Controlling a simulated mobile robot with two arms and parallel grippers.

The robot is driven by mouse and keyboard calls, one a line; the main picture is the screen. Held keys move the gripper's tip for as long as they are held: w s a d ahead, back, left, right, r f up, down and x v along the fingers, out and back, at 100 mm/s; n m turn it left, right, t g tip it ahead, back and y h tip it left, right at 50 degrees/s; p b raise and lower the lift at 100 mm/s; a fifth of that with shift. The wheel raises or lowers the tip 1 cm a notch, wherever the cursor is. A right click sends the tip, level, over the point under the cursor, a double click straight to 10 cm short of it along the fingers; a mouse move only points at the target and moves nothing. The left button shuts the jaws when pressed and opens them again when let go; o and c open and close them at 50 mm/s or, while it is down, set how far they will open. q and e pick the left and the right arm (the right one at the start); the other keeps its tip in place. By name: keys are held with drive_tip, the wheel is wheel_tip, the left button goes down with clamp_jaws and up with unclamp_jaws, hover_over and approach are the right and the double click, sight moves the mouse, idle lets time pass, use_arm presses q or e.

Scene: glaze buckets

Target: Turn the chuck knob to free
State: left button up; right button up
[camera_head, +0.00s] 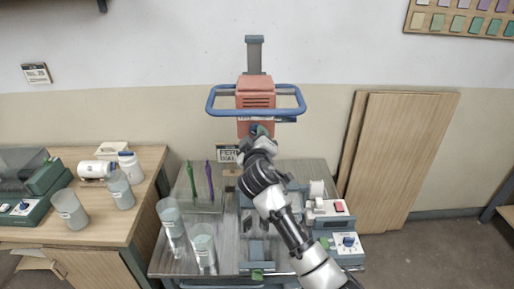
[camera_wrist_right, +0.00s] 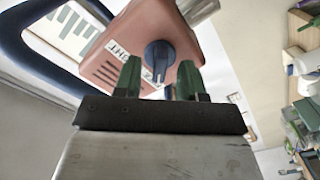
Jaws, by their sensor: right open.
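The chuck knob (camera_wrist_right: 159,54) is a round blue dial on the face of a red machine head (camera_wrist_right: 106,68). A white mark shows at its lower edge, beside a partly hidden white label. My right gripper (camera_wrist_right: 159,63) is open, with one green finger to each side of the knob in the right wrist view. A gap shows between each finger and the knob; I cannot tell how far the fingertips are from the face. In the head view the right gripper (camera_head: 262,133) is at the underside of the red machine head (camera_head: 256,97) and mostly covers the knob.
A blue ring handle (camera_head: 222,101) surrounds the machine head. Below are clear buckets (camera_head: 203,247), a small unit with a knob (camera_head: 346,244) and a grey table (camera_head: 220,222). A wooden bench (camera_head: 110,225) stands left; wooden boards (camera_head: 405,160) lean on the wall.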

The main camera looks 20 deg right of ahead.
drive_tip(key=b+v, duration=0.3)
drive_tip(key=v, duration=0.7)
